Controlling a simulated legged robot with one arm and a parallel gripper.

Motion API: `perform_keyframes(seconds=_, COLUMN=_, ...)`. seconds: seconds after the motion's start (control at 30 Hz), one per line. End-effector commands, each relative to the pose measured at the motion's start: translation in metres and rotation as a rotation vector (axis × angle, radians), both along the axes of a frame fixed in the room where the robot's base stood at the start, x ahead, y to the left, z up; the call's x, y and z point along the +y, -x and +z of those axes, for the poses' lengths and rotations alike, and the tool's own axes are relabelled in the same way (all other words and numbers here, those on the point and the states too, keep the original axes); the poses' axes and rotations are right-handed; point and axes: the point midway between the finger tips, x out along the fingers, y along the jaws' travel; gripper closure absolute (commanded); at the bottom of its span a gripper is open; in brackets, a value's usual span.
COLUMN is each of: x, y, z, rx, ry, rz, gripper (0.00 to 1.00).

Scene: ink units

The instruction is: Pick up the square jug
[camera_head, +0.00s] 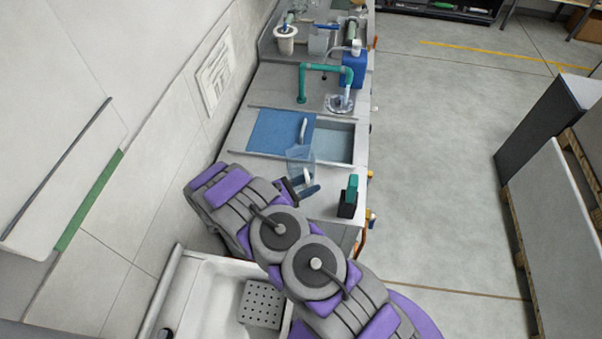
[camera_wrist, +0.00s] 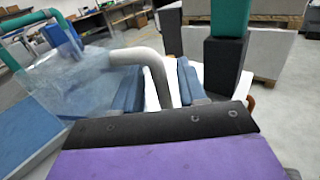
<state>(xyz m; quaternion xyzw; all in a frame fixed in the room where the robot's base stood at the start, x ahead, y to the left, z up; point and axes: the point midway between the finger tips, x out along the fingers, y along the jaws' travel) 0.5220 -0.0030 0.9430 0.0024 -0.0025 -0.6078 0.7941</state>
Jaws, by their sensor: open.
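The square jug is clear and see-through with a pale grey handle. In the head view the jug (camera_head: 299,154) stands at the near edge of the blue-covered sink, just beyond my gripper (camera_head: 303,188). In the wrist view the jug's clear body (camera_wrist: 80,85) fills the left side, and its handle (camera_wrist: 150,62) curves down between the two blue fingers of my gripper (camera_wrist: 158,88). The fingers are apart, one on each side of the handle in the picture. I cannot tell whether either finger touches it. The jug's base is hidden in the wrist view.
A black and green block-shaped object (camera_head: 348,197) stands close by on the counter's right side. A sink with a blue cover (camera_head: 272,131) and a green tap (camera_head: 318,68) lie beyond. A blue container (camera_head: 353,71) stands farther back.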

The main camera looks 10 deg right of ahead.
Motion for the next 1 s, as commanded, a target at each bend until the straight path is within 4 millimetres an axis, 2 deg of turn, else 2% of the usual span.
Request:
perform_keyframes(seconds=0.17, x=0.0012, y=-0.0002, z=-0.0002, rx=0.000, ry=0.000, rz=0.001, gripper=0.59)
perform_keyframes(seconds=0.6, x=0.0010, y=-0.0002, z=-0.0003, rx=0.000, ry=-0.001, rz=0.000, gripper=1.00)
perform_keyframes(seconds=1.0, x=0.0006, y=-0.0002, z=-0.0003, rx=-0.001, ry=-0.001, rz=0.000, gripper=1.00)
